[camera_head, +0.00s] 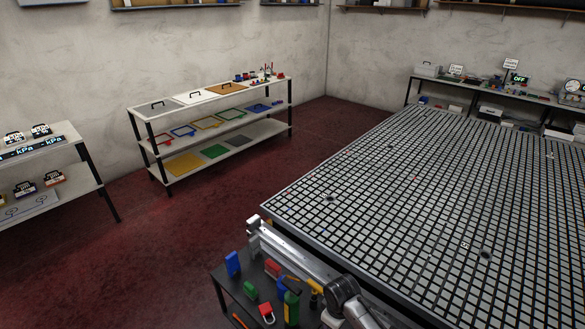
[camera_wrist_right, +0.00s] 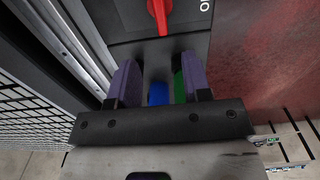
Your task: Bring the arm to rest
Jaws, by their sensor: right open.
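My right gripper (camera_wrist_right: 158,78) is in the right wrist view. Its two purple-faced fingers stand apart. No held object is visible between them; a blue thing (camera_wrist_right: 158,94) and a green thing (camera_wrist_right: 180,86) show in the gap, at a distance I cannot tell. Part of my arm (camera_head: 345,300) shows at the bottom of the head view, beside the grid table (camera_head: 268,207); its gripper cannot be made out there. My left gripper is in neither view.
A red switch handle (camera_wrist_right: 158,14) on a dark panel lies beyond the fingers. A small dark side table (camera_head: 228,287) holds blue, green and red items. Red floor (camera_head: 150,250) lies open at left.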

